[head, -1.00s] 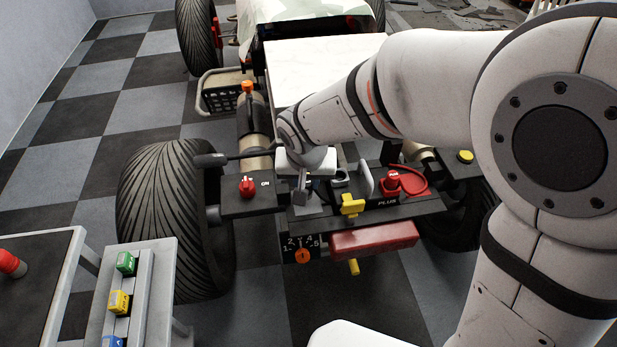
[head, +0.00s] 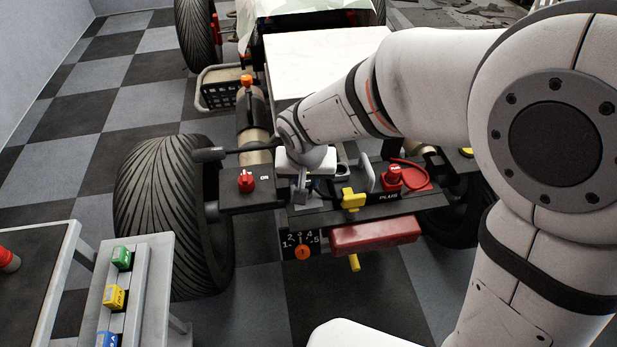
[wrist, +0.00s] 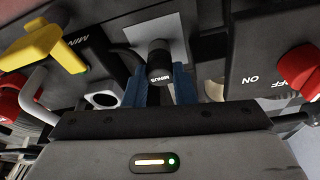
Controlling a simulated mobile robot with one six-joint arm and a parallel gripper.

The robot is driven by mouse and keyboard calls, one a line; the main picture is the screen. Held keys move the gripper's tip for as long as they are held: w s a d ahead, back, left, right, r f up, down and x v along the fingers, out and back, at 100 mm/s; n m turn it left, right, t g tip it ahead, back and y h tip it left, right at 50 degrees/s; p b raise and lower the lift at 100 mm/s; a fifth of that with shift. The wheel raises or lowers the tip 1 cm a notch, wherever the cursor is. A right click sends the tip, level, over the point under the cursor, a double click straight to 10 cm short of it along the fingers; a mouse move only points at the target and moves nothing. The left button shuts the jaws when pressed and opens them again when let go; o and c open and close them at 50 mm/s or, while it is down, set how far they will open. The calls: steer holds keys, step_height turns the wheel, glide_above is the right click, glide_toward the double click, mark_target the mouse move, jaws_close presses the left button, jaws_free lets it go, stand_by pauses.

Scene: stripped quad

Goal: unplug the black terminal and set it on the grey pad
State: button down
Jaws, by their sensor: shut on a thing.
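The black terminal (wrist: 158,63), marked MINUS, is between the blue fingertips of my gripper (wrist: 160,84) in the wrist view. The fingers are shut on its sides. The grey pad (wrist: 172,30) shows as a light square directly behind the terminal; I cannot tell whether the two touch. In the head view my gripper (head: 303,196) points down over the dark rear deck, and a little of the pad (head: 312,206) shows beside the fingers. The terminal is mostly hidden there. A pale ringed socket (wrist: 102,100) sits left of the fingers in the wrist view, with nothing in it.
A yellow handle (head: 353,200) stands right of my gripper, with a red PLUS terminal (head: 393,178) beyond it. A red switch (head: 246,181) stands on the left. A bench with coloured blocks (head: 114,297) is at lower left.

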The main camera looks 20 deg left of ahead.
steer(key=c, duration=1.1)
jaws_free()
steer(key=a+p+v, duration=0.1)
steer(key=p+v, duration=0.2)
steer(key=v, duration=0.5)
steer(key=w+d+r+m+p, duration=0.2)
steer(key=d+r+p, duration=0.9)
steer(key=d+r, duration=0.55)
steer(key=s+d+r+p, duration=0.2)
steer(key=d+r+p, duration=0.1)
steer(key=d, duration=0.2)
steer(key=s+d+r+m+p, duration=0.1)
steer(key=s+d+r+p, duration=0.2)
steer(key=d, duration=0.3)
steer(key=s+d+r+m+h+p, duration=0.1)
steer(key=s+d+r+p, duration=0.1)
steer(key=d+r+p, duration=0.2)
steer(key=shift+s+d+p, duration=0.25)
steer(key=shift+d+p, duration=0.5)
steer(key=shift+d, duration=0.15)
